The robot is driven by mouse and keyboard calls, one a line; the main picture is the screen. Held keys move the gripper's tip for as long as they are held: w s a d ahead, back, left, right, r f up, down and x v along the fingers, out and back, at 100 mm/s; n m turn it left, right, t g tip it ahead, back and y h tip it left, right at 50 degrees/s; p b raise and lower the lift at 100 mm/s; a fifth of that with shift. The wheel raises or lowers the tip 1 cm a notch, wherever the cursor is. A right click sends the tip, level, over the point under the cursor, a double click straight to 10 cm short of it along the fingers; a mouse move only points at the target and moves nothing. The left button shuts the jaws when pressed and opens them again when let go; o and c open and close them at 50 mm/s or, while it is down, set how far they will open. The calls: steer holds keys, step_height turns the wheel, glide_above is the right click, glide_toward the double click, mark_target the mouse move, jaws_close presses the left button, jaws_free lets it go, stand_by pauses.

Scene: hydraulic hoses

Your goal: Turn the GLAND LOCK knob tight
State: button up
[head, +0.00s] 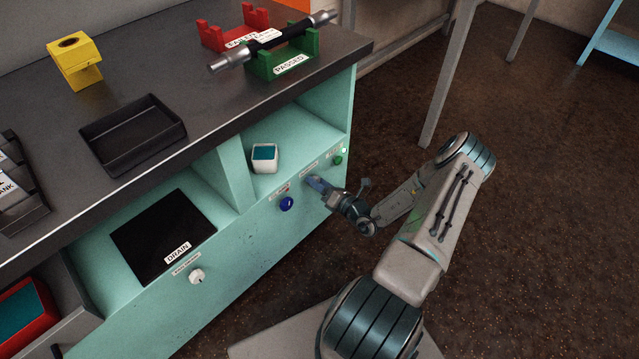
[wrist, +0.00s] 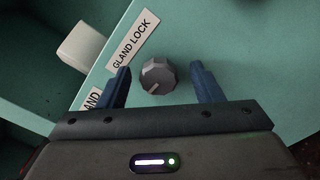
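The GLAND LOCK knob (wrist: 159,75) is a grey faceted knob with a pale pointer line, on the teal front panel below the "GLAND LOCK" label (wrist: 133,39) in the wrist view. My gripper (wrist: 160,84) is open, with one blue finger on each side of the knob. Gaps show between the knob and both fingers. In the head view my gripper (head: 318,184) is at the right part of the cabinet front, and it hides the knob there.
A blue knob (head: 286,204) is just left of my gripper, and a green button (head: 338,160) is to its upper right. A white knob (head: 196,276) sits under the DRAIN opening. A white cup-like container (head: 264,158) stands in the shelf above. The floor at right is open.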

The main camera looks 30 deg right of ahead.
steer(key=p+v, duration=0.1)
steer(key=v, duration=1.2)
steer(key=shift+s, duration=0.4)
steer(key=shift+d, duration=0.1)
steer(key=a+r+n+g+y+p, duration=0.25)
steer(key=a+r+n+g, duration=0.25)
steer(key=r+n, duration=0.3)
steer(key=s+a+r+n+g+y+p, duration=0.1)
steer(key=a+r+n+g+p, duration=0.2)
steer(key=a+r+n+g, duration=0.55)
steer(key=a+r+n+g+y+p, duration=0.1)
steer(key=r+n+g+y+p, duration=0.15)
steer(key=r+n, duration=0.6)
steer(key=s+a+r+n+h+p, duration=0.2)
steer(key=s+r+n+h+p, duration=0.1)
steer(key=r, duration=0.7)
steer(key=s+a+r+n+t+h+p, duration=0.1)
steer(key=s+a+r+n+h+p, duration=0.1)
steer(key=s+r+n+h+p, duration=0.2)
steer(key=s+a+r+n+h+p, duration=0.2)
steer(key=r+n, duration=0.7)
steer(key=r, duration=0.7)
steer(key=s+h+p, duration=0.1)
steer(key=s+h, duration=0.1)
steer(key=h, duration=0.1)
steer(key=shift+r+t, duration=0.2)
steer(key=shift+t, duration=0.2)
